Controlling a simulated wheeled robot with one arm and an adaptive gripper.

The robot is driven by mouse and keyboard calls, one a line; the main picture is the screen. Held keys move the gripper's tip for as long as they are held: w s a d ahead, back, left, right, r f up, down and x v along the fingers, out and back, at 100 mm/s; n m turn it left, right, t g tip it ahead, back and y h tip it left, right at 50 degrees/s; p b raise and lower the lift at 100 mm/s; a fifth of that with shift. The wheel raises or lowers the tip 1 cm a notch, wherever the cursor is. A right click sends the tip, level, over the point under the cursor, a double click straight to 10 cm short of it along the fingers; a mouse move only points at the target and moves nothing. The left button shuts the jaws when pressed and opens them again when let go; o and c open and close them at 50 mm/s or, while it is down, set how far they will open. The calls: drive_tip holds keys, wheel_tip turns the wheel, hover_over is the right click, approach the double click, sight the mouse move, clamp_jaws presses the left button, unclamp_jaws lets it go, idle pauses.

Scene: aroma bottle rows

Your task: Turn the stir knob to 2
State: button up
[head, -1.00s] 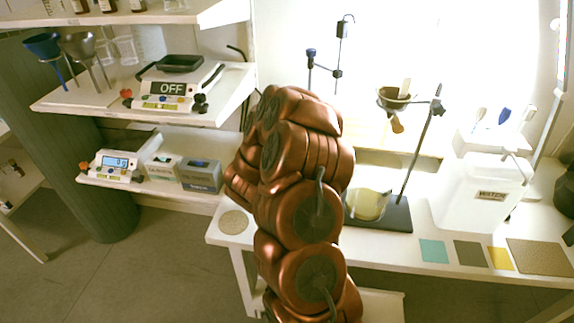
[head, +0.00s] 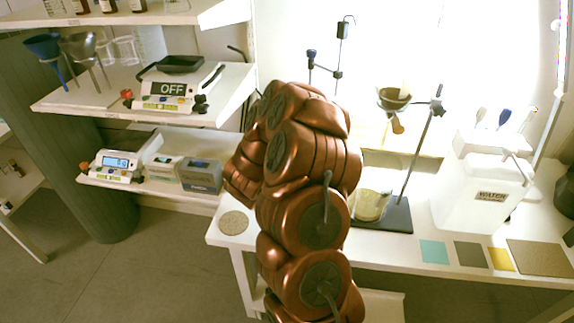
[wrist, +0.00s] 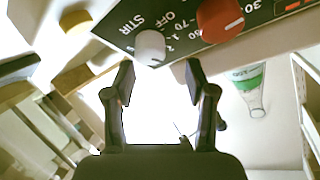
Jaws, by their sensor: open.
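In the wrist view, the white stir knob (wrist: 150,47) sits on a dark panel (wrist: 122,42) that appears tilted, with the printed words STIR and OFF and small numbers beside the knob. The knob's pointer mark is not readable. My gripper (wrist: 160,76) is open and empty. Its two fingertips are spread on either side of the knob in the picture, apparently short of it, and no contact shows. In the head view, my copper arm hides the gripper, and the stir knob cannot be made out.
A red knob (wrist: 220,18) is close beside the white knob on the same panel. A green-labelled clear vessel (wrist: 252,88) is to the right. In the head view, a stand holding a funnel (head: 394,99), a beaker (head: 368,205) and a white water container (head: 480,195) occupy the bench.

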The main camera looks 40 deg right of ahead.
wheel_tip(320, 180, up, 8)
idle(0.5)
idle(0.5)
